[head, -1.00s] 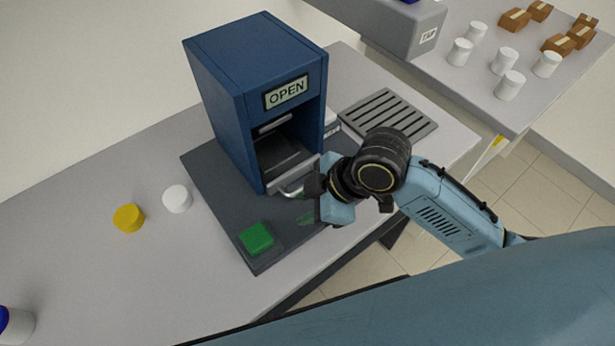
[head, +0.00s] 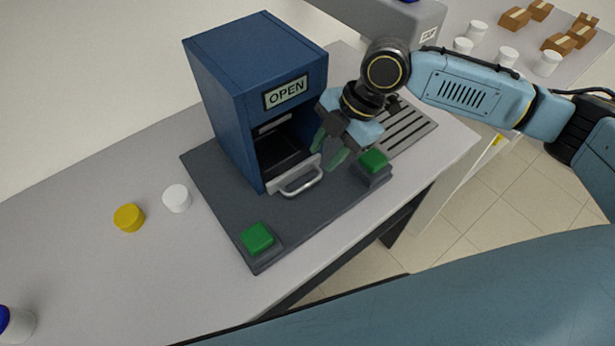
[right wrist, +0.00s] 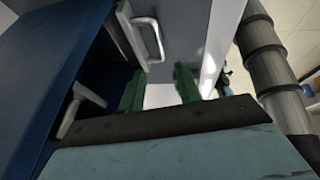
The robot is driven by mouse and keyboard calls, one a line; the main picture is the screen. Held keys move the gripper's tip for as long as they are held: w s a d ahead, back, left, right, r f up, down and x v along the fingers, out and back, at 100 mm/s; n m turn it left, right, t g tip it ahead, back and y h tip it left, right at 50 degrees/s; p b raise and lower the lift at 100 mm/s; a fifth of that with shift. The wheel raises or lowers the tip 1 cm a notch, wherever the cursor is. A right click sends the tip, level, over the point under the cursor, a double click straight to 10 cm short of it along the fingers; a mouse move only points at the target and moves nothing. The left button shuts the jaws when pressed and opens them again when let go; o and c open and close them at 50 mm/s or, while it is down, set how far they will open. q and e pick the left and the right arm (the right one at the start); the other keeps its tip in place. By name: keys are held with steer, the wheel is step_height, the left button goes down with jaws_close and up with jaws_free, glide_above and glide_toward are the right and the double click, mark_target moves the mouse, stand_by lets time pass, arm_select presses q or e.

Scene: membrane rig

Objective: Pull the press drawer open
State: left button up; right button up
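The blue press (head: 225,110) stands on a dark base plate (head: 215,205), with a sign reading OPEN (head: 286,92) above its bay. The press drawer's grey front (head: 280,180) is at the bottom of the bay, with a silver loop handle (head: 303,184). How far the drawer is out is hard to tell. My right gripper (head: 328,148) is open and empty, above and right of the handle, apart from it. In the right wrist view the handle (right wrist: 158,40) shows beyond the two spread green fingers (right wrist: 160,88). My left gripper is out of view.
Green buttons sit at the base's front left (head: 257,238) and right (head: 373,161). A white cap (head: 177,198) and a yellow cap (head: 129,217) lie left of the base. A slotted grate (head: 410,125) lies right of the press.

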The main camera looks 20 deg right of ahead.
mark_target(303, 186)
steer(key=x, duration=0.9)
steer(key=shift+f, duration=0.1)
jaws_close()
